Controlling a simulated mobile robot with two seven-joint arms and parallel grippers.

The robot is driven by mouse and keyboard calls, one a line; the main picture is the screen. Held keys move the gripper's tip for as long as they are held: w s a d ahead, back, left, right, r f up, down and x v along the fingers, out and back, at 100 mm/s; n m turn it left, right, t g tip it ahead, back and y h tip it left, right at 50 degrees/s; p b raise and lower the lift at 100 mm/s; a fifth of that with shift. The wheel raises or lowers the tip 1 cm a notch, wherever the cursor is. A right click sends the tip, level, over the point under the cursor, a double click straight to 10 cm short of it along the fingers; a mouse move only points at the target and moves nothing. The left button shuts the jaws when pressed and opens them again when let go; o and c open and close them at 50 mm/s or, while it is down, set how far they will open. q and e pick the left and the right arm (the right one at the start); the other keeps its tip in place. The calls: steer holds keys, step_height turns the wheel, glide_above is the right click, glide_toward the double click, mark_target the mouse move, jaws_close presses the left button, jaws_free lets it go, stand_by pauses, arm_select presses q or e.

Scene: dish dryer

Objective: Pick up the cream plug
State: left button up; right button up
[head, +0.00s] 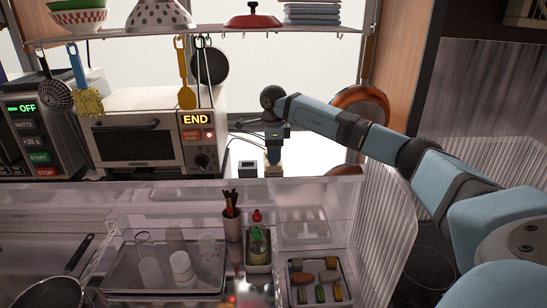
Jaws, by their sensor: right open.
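My right arm reaches in from the right across the counter behind the clear partition. Its gripper (273,152) points down between the toaster oven and the copper pan. The gripper is open. A small cream piece (274,171), which looks like the cream plug, shows right at the fingertips, low on the bright counter. It is too small to tell whether the fingers touch it. A small dark box (248,169) stands just left of it. My left gripper is not in view.
The dish dryer's clear partition (320,190) stands in front of the gripper. The toaster oven (150,135) showing END is to the left, with a microwave (40,130) beyond. A shelf with hanging utensils is overhead. A copper pan (360,103) leans behind my arm.

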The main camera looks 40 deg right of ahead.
steer(key=shift+f, duration=0.2)
steer(key=shift+r, duration=0.1)
steer(key=shift+c, duration=0.4)
jaws_close()
